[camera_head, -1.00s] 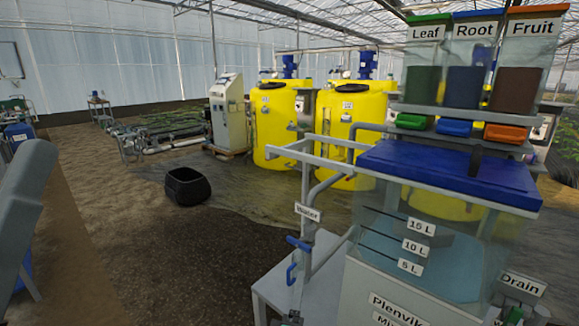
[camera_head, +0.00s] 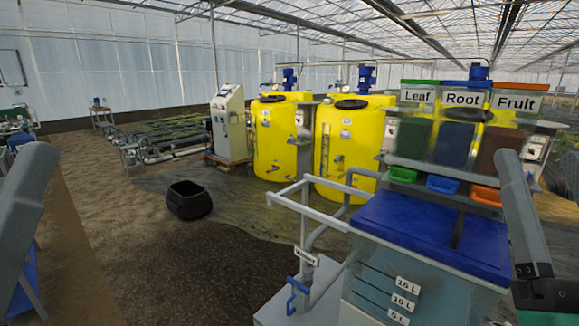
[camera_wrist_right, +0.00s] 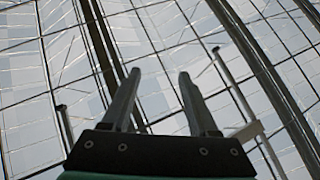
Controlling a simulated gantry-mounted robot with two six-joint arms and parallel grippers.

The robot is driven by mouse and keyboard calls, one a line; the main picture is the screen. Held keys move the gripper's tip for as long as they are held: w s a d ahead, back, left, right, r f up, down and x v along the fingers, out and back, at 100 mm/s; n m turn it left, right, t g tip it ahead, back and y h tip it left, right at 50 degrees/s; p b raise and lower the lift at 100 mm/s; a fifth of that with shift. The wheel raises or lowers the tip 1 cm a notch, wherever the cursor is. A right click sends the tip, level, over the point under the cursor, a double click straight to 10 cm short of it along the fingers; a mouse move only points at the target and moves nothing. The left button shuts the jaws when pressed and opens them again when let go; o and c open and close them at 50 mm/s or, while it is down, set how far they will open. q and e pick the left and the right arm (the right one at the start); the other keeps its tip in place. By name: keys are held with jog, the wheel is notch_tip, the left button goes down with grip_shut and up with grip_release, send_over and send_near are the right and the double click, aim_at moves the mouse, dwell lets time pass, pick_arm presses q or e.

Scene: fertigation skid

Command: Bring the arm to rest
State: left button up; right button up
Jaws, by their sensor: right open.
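My right gripper (camera_head: 510,160) stands upright at the right edge of the head view, its grey finger pointing up and its dark base at the bottom. It is in front of the labelled bins and the blue lid as seen from here. In the right wrist view the two fingers of the right gripper (camera_wrist_right: 155,75) are apart with nothing between them, against the glass roof. A grey part of my left arm shows at the left edge of the head view; whether its jaws are open cannot be told.
A mixing tank with a blue lid (camera_head: 408,220) and litre marks stands front right, with a white pipe frame (camera_head: 318,212) on its left. Behind are the Leaf, Root and Fruit bins (camera_head: 455,143) and yellow tanks (camera_head: 273,140). A black tub (camera_head: 188,200) sits on open ground.

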jog(key=s+a+r+n+t+y+p, duration=0.2)
jog(key=s+a+r+n+y, duration=0.15)
jog(key=s+y, duration=0.3)
notch_tip(320, 180, up, 36)
jog(key=w+p, duration=0.1)
jog(key=p, duration=3.5)
jog(key=shift+a+r+m+y, duration=0.15)
jog(key=shift+a+m+y, duration=0.2)
jog(key=shift+a+y, duration=0.1)
